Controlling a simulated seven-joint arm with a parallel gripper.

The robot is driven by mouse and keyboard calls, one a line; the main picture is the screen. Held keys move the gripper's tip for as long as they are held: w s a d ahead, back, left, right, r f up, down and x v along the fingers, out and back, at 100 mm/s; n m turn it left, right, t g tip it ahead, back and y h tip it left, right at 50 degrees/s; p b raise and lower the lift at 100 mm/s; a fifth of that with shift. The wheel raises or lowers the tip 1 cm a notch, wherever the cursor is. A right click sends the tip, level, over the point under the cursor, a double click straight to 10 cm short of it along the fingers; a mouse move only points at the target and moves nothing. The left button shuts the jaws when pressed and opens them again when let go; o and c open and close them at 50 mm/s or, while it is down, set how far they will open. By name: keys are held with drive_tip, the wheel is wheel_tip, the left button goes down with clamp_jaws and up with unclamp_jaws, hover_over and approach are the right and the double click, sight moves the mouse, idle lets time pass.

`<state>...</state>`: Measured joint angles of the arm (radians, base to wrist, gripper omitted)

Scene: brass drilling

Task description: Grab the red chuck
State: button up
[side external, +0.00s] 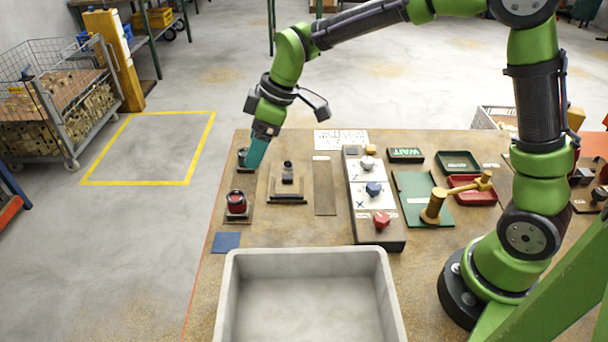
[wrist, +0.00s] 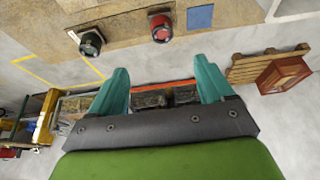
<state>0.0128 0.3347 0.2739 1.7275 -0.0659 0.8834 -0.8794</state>
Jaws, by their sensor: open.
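The red chuck (side external: 236,202) is a short round piece with a dark top. It stands upright on a small base at the left side of the bench in the side view. In the wrist view the red chuck (wrist: 161,28) is near the top middle, beyond my fingertips. My gripper (side external: 255,162) has teal fingers and is above the bench's far left part, behind the red chuck and apart from it. In the wrist view my gripper (wrist: 161,66) has its fingers spread with nothing between them.
A blue square (side external: 226,242) and a large grey bin (side external: 232,300) are in front. A panel (side external: 380,236) with coloured pieces and a mallet (side external: 434,207) are right.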

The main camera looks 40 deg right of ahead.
hover_over(235, 201)
drive_tip(key=s+d, duration=0.2)
drive_tip(key=f, duration=1)
drive_tip(key=shift+w+a+f, duration=0.1)
drive_tip(key=shift+w+f, duration=0.15)
drive_tip(key=shift+x, duration=2.7)
drive_tip(key=shift+s, duration=0.15)
drive_tip(key=shift+c, duration=0.2)
drive_tip(key=c, duration=1.4)
drive_tip(key=shift+a, duration=0.1)
clamp_jaws()
drive_tip(key=shift+r, duration=0.2)
